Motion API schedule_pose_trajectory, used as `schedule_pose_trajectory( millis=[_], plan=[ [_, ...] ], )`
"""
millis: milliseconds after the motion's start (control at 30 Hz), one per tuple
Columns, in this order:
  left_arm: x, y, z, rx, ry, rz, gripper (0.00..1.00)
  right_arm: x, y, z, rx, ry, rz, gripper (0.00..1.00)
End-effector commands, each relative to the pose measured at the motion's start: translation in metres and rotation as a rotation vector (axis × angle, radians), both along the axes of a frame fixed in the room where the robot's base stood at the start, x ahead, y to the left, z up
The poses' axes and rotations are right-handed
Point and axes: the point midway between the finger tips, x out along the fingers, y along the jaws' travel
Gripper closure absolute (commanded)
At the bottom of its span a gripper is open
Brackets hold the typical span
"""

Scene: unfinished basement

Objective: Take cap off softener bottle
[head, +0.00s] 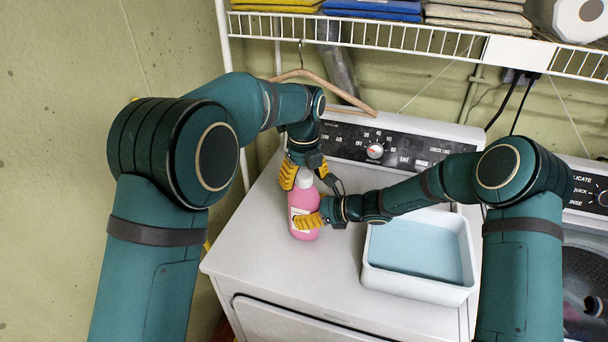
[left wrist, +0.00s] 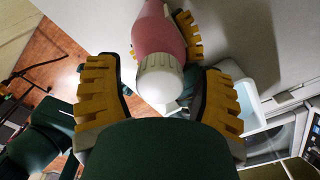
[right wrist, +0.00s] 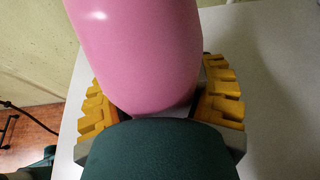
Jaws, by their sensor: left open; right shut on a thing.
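The pink softener bottle (head: 304,208) stands upright on the white machine top, with its white cap (head: 304,178) on. My right gripper (head: 308,221) is shut on the lower body of the bottle; in the right wrist view the pink body (right wrist: 140,50) sits between its yellow fingers. My left gripper (head: 304,174) is at the top of the bottle, open, with a finger on either side of the cap. In the left wrist view the cap (left wrist: 160,78) lies between the spread yellow fingers, with gaps at both sides.
A white tub with a pale blue inside (head: 418,287) stands right of the bottle. The machine's control panel (head: 380,146) rises behind, with a wooden hanger (head: 318,78) above it. A wire shelf (head: 420,40) with folded cloths crosses the top. The front of the machine top is clear.

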Motion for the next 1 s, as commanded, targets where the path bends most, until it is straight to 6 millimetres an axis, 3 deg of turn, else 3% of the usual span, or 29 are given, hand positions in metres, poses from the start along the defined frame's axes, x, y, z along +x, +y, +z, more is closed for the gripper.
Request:
schedule_pose_trajectory(
  millis=[33, 200, 233, 567, 1000],
  plan=[
    [0.0000, 0.0000, 0.0001, 0.000, 0.000, 0.000, 0.34, 0.0001, 0.0001, 0.0004, 0.001, -0.001, 0.000, 1.00],
    [0.0000, 0.0001, 0.0002, 0.000, 0.000, 0.000, 0.93, 0.0002, 0.0001, 0.0005, 0.001, -0.001, 0.000, 1.00],
    [0.0000, 0.0001, 0.0002, 0.000, 0.000, 0.000, 1.00, 0.0002, 0.0001, 0.0005, 0.001, -0.001, 0.000, 1.00],
    [0.0000, 0.0002, 0.0003, 0.001, 0.001, 0.060, 1.00, 0.0002, 0.0001, 0.0005, 0.001, -0.001, 0.000, 1.00],
    [-0.0001, 0.0003, 0.0007, 0.000, 0.000, 0.827, 1.00, 0.0002, 0.0002, 0.0006, 0.001, -0.001, 0.000, 1.00]
  ],
)
